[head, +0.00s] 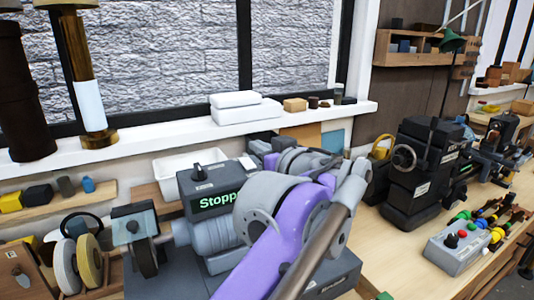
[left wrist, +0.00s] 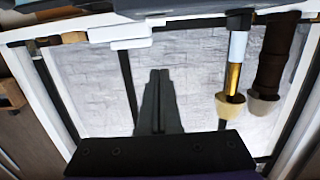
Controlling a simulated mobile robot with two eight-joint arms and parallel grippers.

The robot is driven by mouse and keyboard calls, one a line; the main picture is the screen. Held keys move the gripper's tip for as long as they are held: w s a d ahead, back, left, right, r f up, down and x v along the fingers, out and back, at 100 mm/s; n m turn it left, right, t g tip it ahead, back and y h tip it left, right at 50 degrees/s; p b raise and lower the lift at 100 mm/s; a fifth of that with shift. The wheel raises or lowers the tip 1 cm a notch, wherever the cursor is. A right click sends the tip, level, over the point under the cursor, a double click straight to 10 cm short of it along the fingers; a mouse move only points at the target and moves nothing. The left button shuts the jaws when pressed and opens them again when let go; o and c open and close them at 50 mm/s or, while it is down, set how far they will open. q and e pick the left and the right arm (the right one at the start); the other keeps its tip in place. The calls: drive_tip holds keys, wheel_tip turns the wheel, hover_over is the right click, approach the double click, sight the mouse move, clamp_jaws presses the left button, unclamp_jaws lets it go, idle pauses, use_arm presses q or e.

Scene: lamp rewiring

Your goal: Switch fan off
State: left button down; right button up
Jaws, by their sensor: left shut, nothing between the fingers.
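No fan is recognisable in either view. A dark box with a knob on top and a green display starting "Stopp" (head: 212,200) sits on a grey bench machine (head: 212,238); the rest of its text is hidden behind my purple and grey arm. A grey control box (head: 458,246) with red, yellow and green buttons stands on the bench at the right. My left gripper (left wrist: 159,74) is shut and empty in the left wrist view, with the window behind its fingers. In the head view my arm links cover much of it. My right gripper is not in view.
White boxes (head: 245,110) and small items line the white windowsill (head: 150,141). A brass and white column (head: 88,95) stands at its left end. A black machine (head: 420,170) stands right of my arm. Bare bench (head: 385,245) shows between arm and control box.

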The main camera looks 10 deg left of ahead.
sight(251, 166)
use_arm(q)
drive_tip(key=x, duration=0.4)
drive_tip(key=shift+a, duration=0.1)
drive_tip(key=f, duration=0.1)
drive_tip(key=w+f, duration=0.1)
drive_tip(key=shift+a+f+b, duration=0.2)
drive_tip(key=shift+f+b, duration=0.05)
drive_tip(key=shift+b, duration=0.05)
drive_tip(key=shift+f, duration=0.8)
drive_tip(key=shift+s, duration=0.1)
